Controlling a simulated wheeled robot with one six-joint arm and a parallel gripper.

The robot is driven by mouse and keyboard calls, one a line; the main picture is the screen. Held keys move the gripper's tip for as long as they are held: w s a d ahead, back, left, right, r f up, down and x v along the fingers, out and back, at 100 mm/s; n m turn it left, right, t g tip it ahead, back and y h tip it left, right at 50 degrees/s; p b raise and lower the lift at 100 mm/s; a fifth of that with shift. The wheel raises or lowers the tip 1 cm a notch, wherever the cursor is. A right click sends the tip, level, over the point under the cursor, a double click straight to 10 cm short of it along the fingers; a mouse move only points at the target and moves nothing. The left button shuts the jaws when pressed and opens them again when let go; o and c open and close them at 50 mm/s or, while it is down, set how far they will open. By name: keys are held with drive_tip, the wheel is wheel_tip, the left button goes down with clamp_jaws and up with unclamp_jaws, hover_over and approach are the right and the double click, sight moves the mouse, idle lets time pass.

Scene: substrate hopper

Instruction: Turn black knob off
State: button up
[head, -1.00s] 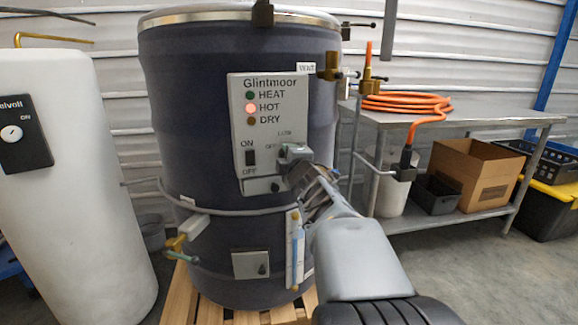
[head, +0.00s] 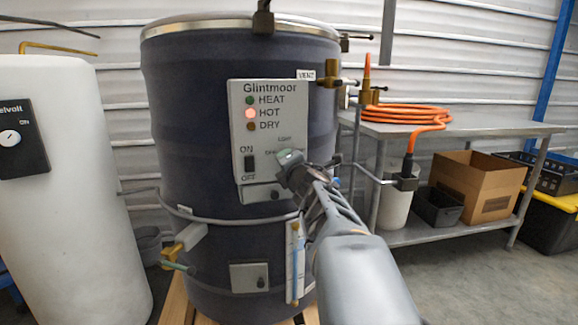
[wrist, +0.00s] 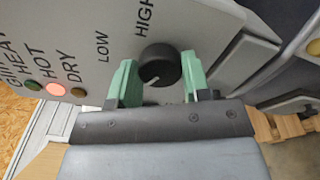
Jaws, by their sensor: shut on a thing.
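The black knob (wrist: 160,65) is on the grey control panel (head: 242,105) of the dark Glintmoor drum. In the wrist view it sits between the green fingertips of my gripper (wrist: 160,76), which is shut on it. A white pointer line on the knob points toward the lower left of that view. The words LOW (wrist: 102,47) and HIGH (wrist: 145,17) are printed beside the knob. In the head view my gripper (head: 290,160) is at the panel's lower right and hides the knob. The red HOT light (head: 250,114) is lit.
A black ON/OFF rocker switch (head: 250,163) is left of my gripper. A brass valve (head: 330,75) and pipe fittings stand out at the drum's right. A metal table (head: 480,128) holds an orange hose (head: 405,115). A white tank (head: 75,200) stands at the left.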

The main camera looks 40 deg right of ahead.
idle(0.4)
drive_tip(key=o, duration=0.9)
